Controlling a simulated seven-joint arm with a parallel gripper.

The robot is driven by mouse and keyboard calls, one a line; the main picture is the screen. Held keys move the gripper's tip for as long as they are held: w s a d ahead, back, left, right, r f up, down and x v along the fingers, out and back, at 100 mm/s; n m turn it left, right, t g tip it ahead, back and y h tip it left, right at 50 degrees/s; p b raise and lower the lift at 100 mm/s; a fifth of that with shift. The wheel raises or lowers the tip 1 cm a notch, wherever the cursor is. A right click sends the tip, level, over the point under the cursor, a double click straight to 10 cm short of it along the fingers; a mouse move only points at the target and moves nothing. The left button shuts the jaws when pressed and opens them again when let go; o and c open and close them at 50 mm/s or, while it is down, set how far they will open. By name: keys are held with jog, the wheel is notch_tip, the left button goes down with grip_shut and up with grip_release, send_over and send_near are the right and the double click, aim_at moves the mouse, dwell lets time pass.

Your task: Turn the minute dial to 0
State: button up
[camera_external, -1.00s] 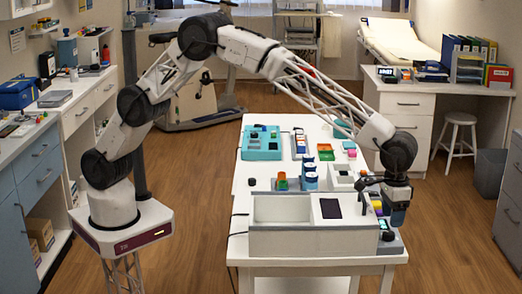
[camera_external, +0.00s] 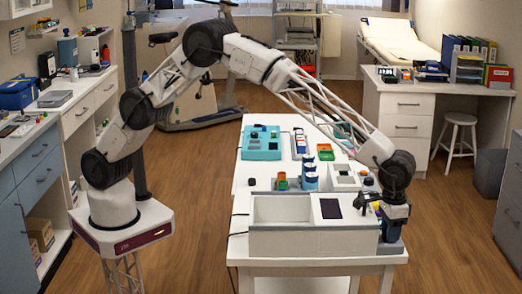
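My gripper (camera_external: 389,222) is low over the front right corner of the white table, just right of the white box. A small grey device (camera_external: 392,248) lies beneath it and is mostly hidden by it. I cannot tell whether the fingers touch this device, or whether they are open or shut. A teal box (camera_external: 262,145) with a dark knob (camera_external: 254,135) on top stands at the table's back left, far from my gripper. No dial marked for minutes can be made out; its setting cannot be read.
The white box (camera_external: 313,243) has an open bin on its left and a dark square panel (camera_external: 331,208) on top. Blue containers (camera_external: 309,178), a white square holder (camera_external: 344,177) and colored blocks (camera_external: 325,152) stand behind it.

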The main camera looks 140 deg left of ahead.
jog(key=c, duration=0.4)
jog(key=shift+c, duration=0.2)
jog(key=shift+n, duration=0.8)
jog(key=shift+r, duration=0.1)
jog(key=o, duration=0.9)
jog(key=shift+o, duration=0.2)
jog(key=shift+s+a+r, duration=0.1)
jog(key=shift+s+r, duration=0.05)
jog(key=shift+r, duration=3.7)
